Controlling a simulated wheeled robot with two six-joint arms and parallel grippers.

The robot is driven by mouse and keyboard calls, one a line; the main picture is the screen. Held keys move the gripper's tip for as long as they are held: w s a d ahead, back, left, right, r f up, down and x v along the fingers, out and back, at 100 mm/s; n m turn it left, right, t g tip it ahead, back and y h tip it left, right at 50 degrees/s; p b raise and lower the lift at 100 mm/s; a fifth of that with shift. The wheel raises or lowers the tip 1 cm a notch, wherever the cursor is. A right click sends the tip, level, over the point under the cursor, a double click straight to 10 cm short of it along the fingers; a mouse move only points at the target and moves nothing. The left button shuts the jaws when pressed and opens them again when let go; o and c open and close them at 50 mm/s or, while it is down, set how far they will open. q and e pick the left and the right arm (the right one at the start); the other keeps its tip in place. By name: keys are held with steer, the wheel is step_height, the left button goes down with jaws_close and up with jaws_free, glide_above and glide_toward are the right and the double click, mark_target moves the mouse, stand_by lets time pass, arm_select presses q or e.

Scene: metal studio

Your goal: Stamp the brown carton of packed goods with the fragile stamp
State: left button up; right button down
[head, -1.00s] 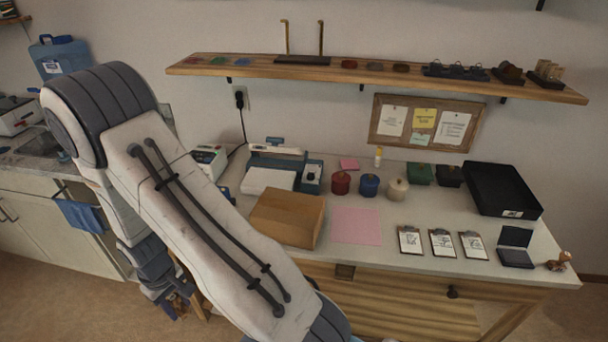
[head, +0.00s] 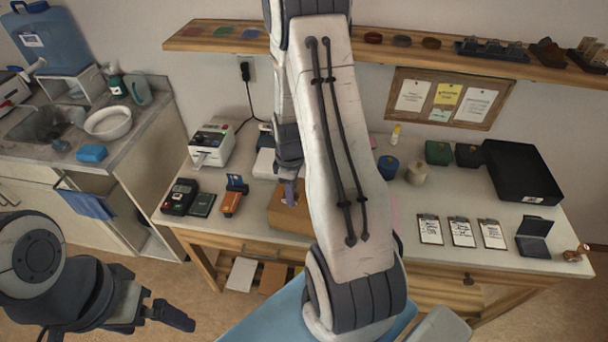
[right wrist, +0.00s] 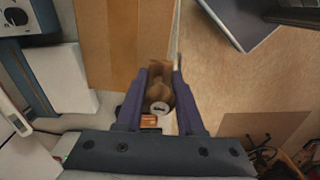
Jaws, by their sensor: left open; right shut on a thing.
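The brown carton (head: 283,217) sits closed on the table, partly hidden behind my right arm in the head view. In the right wrist view, the carton (right wrist: 122,42) fills the upper left. My right gripper (head: 290,200) points down at the carton. In the right wrist view, my right gripper (right wrist: 163,78) is shut on a brown wooden stamp (right wrist: 158,88), beside the carton's edge in the picture. Its stamping face is hidden, and contact with the carton cannot be told. My left gripper (head: 165,316) is open and empty, low at the left, away from the table.
A tape dispenser (head: 232,199), a card terminal (head: 180,196) and a label printer (head: 211,146) stand left of the carton. An open ink pad (head: 534,238) and another wooden stamp (head: 575,253) are at the table's right. Clipboards (head: 462,231) lie between. A shelf (head: 400,48) hangs above.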

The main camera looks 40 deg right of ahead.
arm_select(q)
step_height(320, 180, down, 4)
steer(key=b, duration=0.4)
steer(key=shift+r, duration=0.2)
arm_select(e)
steer(key=shift+n, duration=0.8)
steer(key=d+f, duration=0.1)
steer(key=f, duration=0.1)
steer(key=s+d+f, duration=0.1)
steer(key=d+f, duration=0.1)
steer(key=shift+s, duration=0.2)
arm_select(q)
steer(key=shift+f+b, duration=0.45)
steer(key=shift+b, duration=0.2)
arm_select(e)
steer(key=shift+f, duration=0.65)
arm_select(q)
steer(key=shift+r, duration=0.1)
arm_select(e)
steer(key=shift+r, duration=0.1)
arm_select(q)
step_height(320, 180, up, 6)
steer(key=p, duration=0.6)
arm_select(e)
step_height(320, 180, up, 7)
arm_select(q)
steer(key=shift+s, duration=0.1)
